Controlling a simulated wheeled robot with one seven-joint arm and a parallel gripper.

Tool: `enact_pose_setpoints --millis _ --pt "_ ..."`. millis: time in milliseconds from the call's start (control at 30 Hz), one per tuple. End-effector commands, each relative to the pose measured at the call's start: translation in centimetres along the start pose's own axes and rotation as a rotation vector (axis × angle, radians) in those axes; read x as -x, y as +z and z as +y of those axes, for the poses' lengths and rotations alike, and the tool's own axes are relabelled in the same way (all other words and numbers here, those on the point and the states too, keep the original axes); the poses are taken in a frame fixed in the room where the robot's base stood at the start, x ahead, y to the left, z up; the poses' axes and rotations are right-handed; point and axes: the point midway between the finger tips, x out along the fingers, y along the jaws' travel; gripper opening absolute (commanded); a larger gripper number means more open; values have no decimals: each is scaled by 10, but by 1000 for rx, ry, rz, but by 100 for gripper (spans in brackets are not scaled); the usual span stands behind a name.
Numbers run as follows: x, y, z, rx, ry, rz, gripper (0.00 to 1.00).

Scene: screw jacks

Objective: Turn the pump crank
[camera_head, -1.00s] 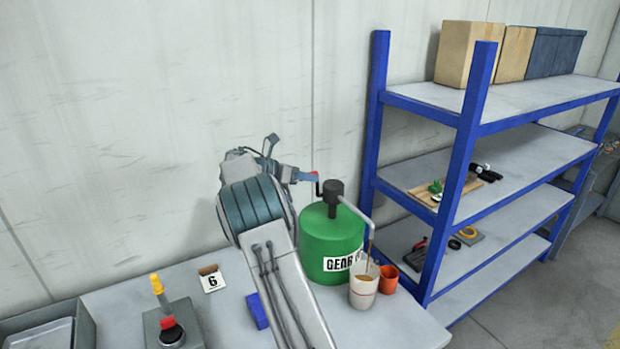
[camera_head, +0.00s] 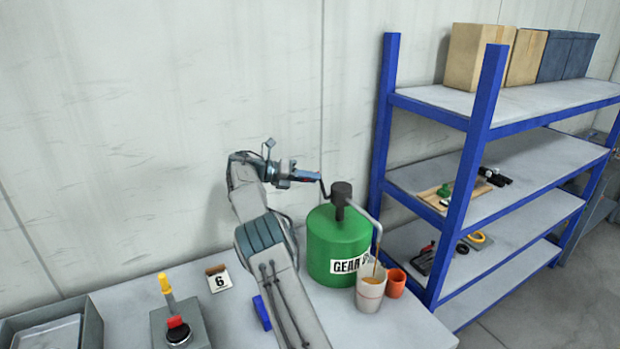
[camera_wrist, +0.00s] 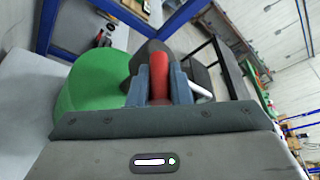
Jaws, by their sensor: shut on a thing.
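The green drum (camera_head: 335,247) stands on the bench with a dark pump head (camera_head: 341,190) on top. A grey spout (camera_head: 362,215) runs from the head down over a white cup (camera_head: 370,292). A thin brown stream falls into the cup, and brown liquid shows inside it. The crank (camera_head: 323,189) sticks out at the left of the pump head, at drum-top height or above. My gripper (camera_head: 314,177) is shut on the crank's red handle (camera_wrist: 158,72), which stands between the fingers in the wrist view. The green drum top (camera_wrist: 90,80) is beside it there.
An orange cup (camera_head: 396,284) stands right of the white cup. A number 6 card (camera_head: 218,279), a blue block (camera_head: 261,313) and a box with a red knob and yellow lever (camera_head: 180,325) are on the bench. A blue-framed shelf (camera_head: 470,180) rises close at right.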

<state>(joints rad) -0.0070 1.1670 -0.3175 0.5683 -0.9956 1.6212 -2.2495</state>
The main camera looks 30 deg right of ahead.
Motion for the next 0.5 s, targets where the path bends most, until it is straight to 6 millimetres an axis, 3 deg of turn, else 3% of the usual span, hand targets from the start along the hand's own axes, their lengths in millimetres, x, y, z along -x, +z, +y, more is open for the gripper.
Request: enact_pose_setpoints --millis 367,400,467,500 --pt "0 0 0 2 -1 -2 0" --pt "0 0 0 2 -2 -2 23" --pt "0 0 0 2 -2 -2 40" --pt "-1 0 0 2 -2 -1 40"
